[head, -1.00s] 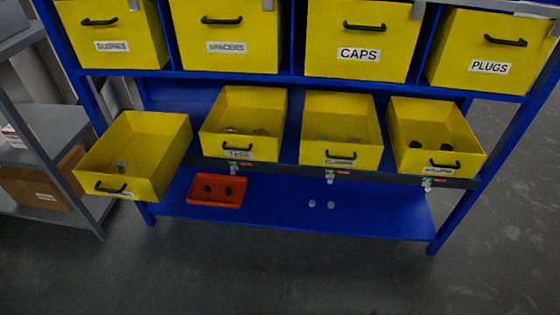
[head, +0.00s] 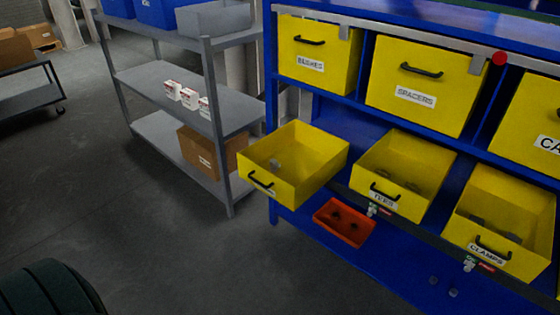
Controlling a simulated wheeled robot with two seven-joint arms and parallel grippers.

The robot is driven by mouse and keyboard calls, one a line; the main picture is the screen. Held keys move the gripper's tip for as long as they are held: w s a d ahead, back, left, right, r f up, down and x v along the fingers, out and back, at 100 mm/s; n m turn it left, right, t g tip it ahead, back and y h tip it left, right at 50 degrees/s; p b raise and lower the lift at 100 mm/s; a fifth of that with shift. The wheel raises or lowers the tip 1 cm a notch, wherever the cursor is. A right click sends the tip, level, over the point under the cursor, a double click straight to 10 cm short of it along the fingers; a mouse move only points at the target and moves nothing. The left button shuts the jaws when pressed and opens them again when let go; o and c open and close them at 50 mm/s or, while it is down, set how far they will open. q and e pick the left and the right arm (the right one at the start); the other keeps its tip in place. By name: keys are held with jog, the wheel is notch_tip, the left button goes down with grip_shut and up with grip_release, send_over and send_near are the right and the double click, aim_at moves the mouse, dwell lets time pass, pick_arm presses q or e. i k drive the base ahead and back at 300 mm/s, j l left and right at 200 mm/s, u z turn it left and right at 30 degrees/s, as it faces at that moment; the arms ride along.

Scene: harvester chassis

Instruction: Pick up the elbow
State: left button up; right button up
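A yellow drawer (head: 325,177) at the left end of the rack's middle row is pulled out furthest, and its label is too small to read. A small grey part (head: 276,164) lies inside it; I cannot tell whether it is an elbow. The yellow drawer labelled TEES (head: 432,167) beside it holds a few small dark parts. The drawer labelled CLAMPS (head: 527,205) also holds small parts. Neither of my grippers is in view.
The blue rack (head: 392,268) carries upper bins for bushes and spacers. A red tray (head: 343,222) with dark parts sits on its lower shelf. A grey shelf unit (head: 170,76) with boxes stands left. Grey floor (head: 190,262) in front is clear. A dark ribbed object (head: 50,290) is at bottom left.

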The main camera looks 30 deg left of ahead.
aim_at(274, 163)
jog(key=u, duration=1.1)
jog(key=i+l, duration=0.2)
jog(key=i, duration=0.15)
jog(key=i+l+z, duration=0.15)
jog(key=i, duration=0.25)
jog(key=i+l, duration=0.2)
jog(key=i, duration=0.15)
